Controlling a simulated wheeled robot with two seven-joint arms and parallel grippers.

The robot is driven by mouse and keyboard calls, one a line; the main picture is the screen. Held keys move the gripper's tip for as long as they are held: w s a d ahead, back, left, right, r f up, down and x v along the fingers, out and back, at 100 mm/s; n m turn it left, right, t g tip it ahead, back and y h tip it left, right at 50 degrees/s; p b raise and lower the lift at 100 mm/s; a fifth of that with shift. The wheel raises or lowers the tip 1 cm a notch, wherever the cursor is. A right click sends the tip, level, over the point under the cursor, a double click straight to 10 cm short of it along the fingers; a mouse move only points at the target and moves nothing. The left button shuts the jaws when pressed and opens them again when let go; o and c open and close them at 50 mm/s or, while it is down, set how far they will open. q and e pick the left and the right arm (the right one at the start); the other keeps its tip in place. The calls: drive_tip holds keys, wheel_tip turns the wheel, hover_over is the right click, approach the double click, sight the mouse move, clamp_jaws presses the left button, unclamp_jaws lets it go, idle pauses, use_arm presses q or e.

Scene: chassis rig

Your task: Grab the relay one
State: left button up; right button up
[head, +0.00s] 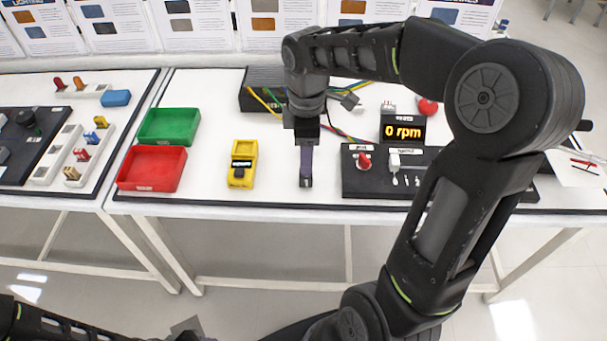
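I cannot pick out a part plainly marked as relay one. A yellow holder (238,182) with a small black block (241,164) on it stands on the white table, right of the red tray. I cannot tell whether that block is a relay. My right gripper (305,183) points down over the table, between the yellow holder and the black control panel. Its fingers overlap in this view, so I cannot see a gap or anything held. My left arm shows only partly at the lower left edge, and its gripper is not clearly visible.
Green (168,112) and red (136,184) trays stand at the left of the table. The black control panel (354,188) has a red knob and a switch. A display (403,131) reads 0 rpm. Coloured wires run behind my gripper. A second table (88,195) stands left.

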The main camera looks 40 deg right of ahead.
sight(305, 181)
drive_tip(key=shift+w+f, duration=0.1)
drive_tip(key=shift+f, duration=1.25)
drive_tip(key=shift+d+f, duration=0.1)
drive_tip(key=shift+f, duration=2.5)
clamp_jaws()
